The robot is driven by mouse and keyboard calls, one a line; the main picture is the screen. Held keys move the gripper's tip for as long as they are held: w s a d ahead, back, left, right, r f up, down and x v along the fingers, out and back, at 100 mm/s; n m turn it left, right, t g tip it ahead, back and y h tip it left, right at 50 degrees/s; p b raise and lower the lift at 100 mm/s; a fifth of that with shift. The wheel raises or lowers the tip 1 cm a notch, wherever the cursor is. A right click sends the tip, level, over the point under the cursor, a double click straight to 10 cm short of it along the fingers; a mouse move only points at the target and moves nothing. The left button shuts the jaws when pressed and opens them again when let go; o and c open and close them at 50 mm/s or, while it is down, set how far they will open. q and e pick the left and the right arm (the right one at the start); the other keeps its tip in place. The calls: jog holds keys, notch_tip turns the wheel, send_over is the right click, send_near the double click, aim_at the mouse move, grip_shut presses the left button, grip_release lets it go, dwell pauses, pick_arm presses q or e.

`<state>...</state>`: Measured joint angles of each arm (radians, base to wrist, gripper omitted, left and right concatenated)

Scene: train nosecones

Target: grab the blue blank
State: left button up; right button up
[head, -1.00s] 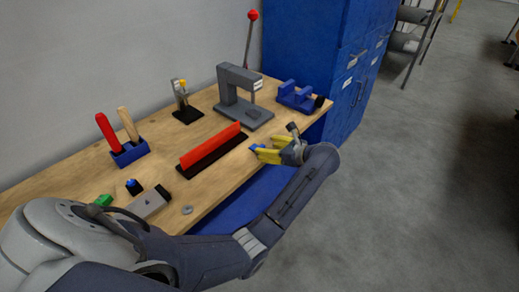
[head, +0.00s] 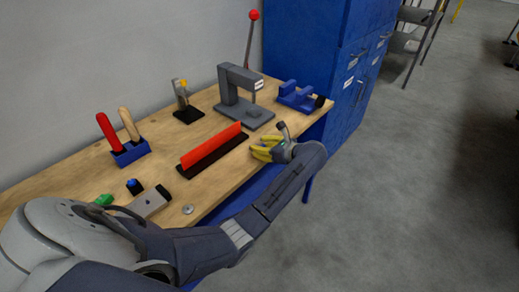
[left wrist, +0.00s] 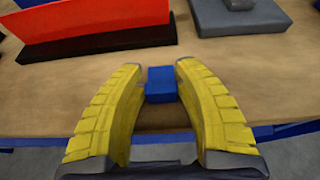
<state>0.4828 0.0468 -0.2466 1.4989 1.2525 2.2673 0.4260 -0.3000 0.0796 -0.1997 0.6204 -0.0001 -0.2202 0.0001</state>
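The blue blank (left wrist: 161,84) is a small block lying on the wooden workbench in the left wrist view. My left gripper (left wrist: 160,66) has yellow fingers that are apart, with the blank between their tips. The right-hand finger is very close to the blank; I cannot tell if it touches. A narrow gap shows on the other side. In the head view, my left gripper (head: 256,147) is at the bench's front edge, and the blank is hidden there by the fingers. My right gripper is not in view.
A red bar on a black base (head: 212,150) lies just left of the gripper. A grey press (head: 242,97) and a blue fixture (head: 298,95) stand behind. A tool holder (head: 130,153) and small parts are farther left. Open floor lies right.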

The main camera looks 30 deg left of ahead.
pick_arm(q)
jog(key=c, duration=0.6)
jog(key=shift+o, duration=0.2)
